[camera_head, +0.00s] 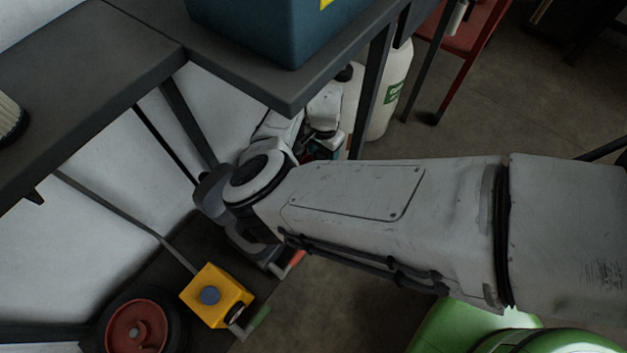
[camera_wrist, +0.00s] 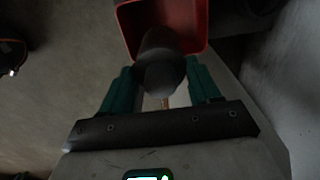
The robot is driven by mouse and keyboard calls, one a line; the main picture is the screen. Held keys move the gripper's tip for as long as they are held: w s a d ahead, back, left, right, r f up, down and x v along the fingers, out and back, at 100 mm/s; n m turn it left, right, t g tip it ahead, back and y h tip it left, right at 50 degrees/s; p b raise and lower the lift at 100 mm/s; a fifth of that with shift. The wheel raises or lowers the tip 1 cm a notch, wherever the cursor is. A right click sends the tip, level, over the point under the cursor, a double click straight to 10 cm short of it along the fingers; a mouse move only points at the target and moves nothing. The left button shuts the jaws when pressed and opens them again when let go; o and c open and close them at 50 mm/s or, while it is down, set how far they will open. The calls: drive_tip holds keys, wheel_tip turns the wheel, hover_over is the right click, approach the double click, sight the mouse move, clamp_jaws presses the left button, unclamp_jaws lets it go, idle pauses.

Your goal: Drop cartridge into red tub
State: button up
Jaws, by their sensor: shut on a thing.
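In the wrist view my gripper (camera_wrist: 160,91) has green fingers shut on a dark grey rounded cartridge (camera_wrist: 160,62). The red tub (camera_wrist: 197,28) is at the top of the wrist view, and the cartridge's far end overlaps its opening. I cannot tell how far the cartridge is above or inside the tub. In the head view my arm reaches under the dark table, and my gripper and the cartridge are mostly hidden behind the table edge and a leg.
A dark grey table (camera_head: 90,75) carries a blue box (camera_head: 262,30). A white cylinder (camera_head: 392,95) stands behind a table leg. A yellow box (camera_head: 213,293) and a red-hubbed wheel (camera_head: 135,328) are low at left. A red stand (camera_head: 470,45) is at the upper right. Open floor lies right of it.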

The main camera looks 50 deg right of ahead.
drive_tip(key=shift+f+b, duration=2.5)
drive_tip(key=shift+f, duration=0.25)
drive_tip(key=o, duration=1.6)
drive_tip(key=shift+r, duration=0.1)
wheel_tip(320, 180, up, 11)
drive_tip(key=p, duration=0.4)
drive_tip(key=shift+p, duration=0.3)
drive_tip(key=shift+f, duration=0.2)
